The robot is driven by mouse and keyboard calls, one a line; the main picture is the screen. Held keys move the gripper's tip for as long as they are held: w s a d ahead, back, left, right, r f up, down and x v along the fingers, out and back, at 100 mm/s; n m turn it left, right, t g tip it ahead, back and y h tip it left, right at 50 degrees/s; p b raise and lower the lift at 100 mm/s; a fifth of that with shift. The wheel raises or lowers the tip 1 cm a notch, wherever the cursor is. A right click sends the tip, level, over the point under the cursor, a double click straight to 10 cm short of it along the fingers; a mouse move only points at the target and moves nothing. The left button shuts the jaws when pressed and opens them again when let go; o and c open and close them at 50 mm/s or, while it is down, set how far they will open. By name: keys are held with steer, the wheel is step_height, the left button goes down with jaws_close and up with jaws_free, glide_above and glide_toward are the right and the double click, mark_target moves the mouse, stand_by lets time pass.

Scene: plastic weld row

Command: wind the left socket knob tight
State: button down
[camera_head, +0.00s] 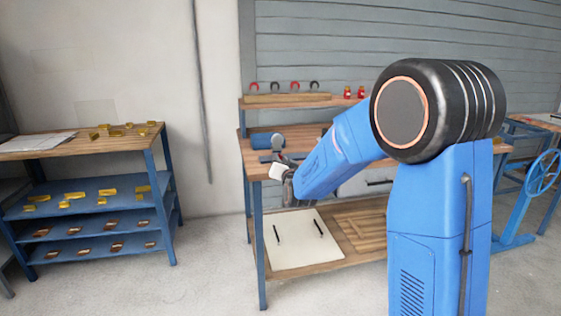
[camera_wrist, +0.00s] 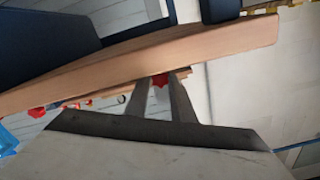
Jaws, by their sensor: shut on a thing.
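A red, lobed knob (camera_wrist: 158,80) shows in the wrist view, between the two fingertips of my gripper (camera_wrist: 160,84). The fingers are closed on its sides, near the edge of a wooden bench top. I cannot tell whether this is the left socket's knob, as its socket is hidden. In the head view my gripper (camera_head: 284,173) is at the front left corner of the workbench (camera_head: 345,145), and the knob cannot be made out there. A blue cylinder (camera_head: 261,141) lies on the bench just behind my gripper.
A shelf (camera_head: 290,100) at the back of the bench holds red and black horseshoe shapes and small red bottles. A pale board (camera_head: 296,241) lies on the lower shelf. A rack (camera_head: 84,193) with yellow and brown pieces stands left. The floor between rack and bench is clear.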

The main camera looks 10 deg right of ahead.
stand_by(0.3)
steer(key=c, duration=1.5)
jaws_free()
steer(key=s, duration=1.7)
steer(key=shift+s, duration=0.25)
